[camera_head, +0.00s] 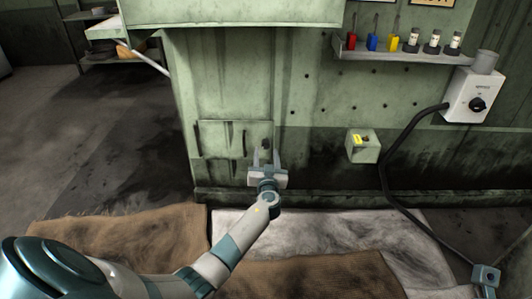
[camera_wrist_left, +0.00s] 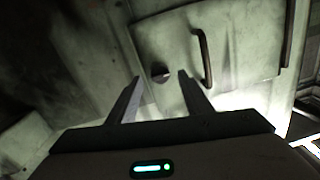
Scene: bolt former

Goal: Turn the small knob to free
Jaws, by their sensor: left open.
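The small knob (camera_head: 265,144) is a dark round stub on the green machine's lower front, just right of a small hatch panel. The knob's marking and turned position cannot be read.
The hatch panel (camera_head: 222,140) has two upright handles. A small box with a yellow part (camera_head: 362,146) sticks out at right. A grey control box (camera_head: 473,96) with a black rotary switch has a cable down to the floor. Brown mats (camera_head: 125,238) cover the floor in front.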

